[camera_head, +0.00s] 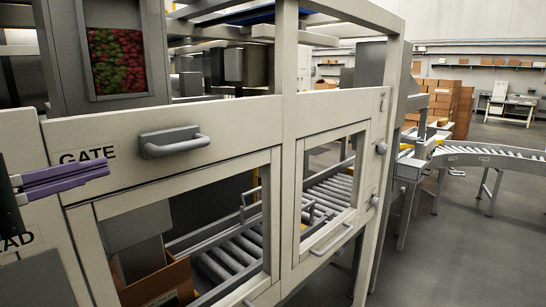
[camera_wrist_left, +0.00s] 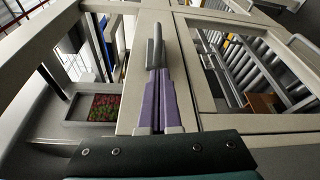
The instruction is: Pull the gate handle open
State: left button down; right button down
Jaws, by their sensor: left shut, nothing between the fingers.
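The gate handle (camera_head: 174,141) is a grey bar on the cream panel, to the right of the "GATE" lettering (camera_head: 87,155). My left gripper (camera_head: 107,168) has purple fingers and comes in from the left edge in the head view, over the panel just below the lettering. The fingers are shut with nothing between them. Their tips are left of the handle, with a gap between them in the head view. In the left wrist view the purple fingers (camera_wrist_left: 157,76) point toward the handle (camera_wrist_left: 155,46), which overlaps their tips in the picture. My right gripper is not in view.
A window with red and green candy (camera_head: 116,61) is above the panel. Framed openings below show roller conveyors (camera_head: 235,257) and an open cardboard box (camera_head: 160,282). A lower handle (camera_head: 332,238) is at right. Open floor (camera_head: 470,245) lies to the right.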

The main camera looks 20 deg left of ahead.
aim_at(148, 154)
pick_arm(q)
jog(key=shift+s, duration=0.1)
jog(key=w+p, duration=0.1)
jog(key=w, duration=0.3)
jog(key=w+p, duration=0.1)
jog(key=w, duration=0.3)
jog(key=shift+d+f, duration=0.15)
jog(key=shift+d, duration=0.05)
jog(key=shift+w+d+f, duration=0.1)
jog(key=shift+w+f, duration=0.1)
jog(key=shift+w, duration=0.8)
jog(key=s+d+p, duration=0.5)
jog(key=d+p, duration=0.1)
jog(key=d, duration=0.6)
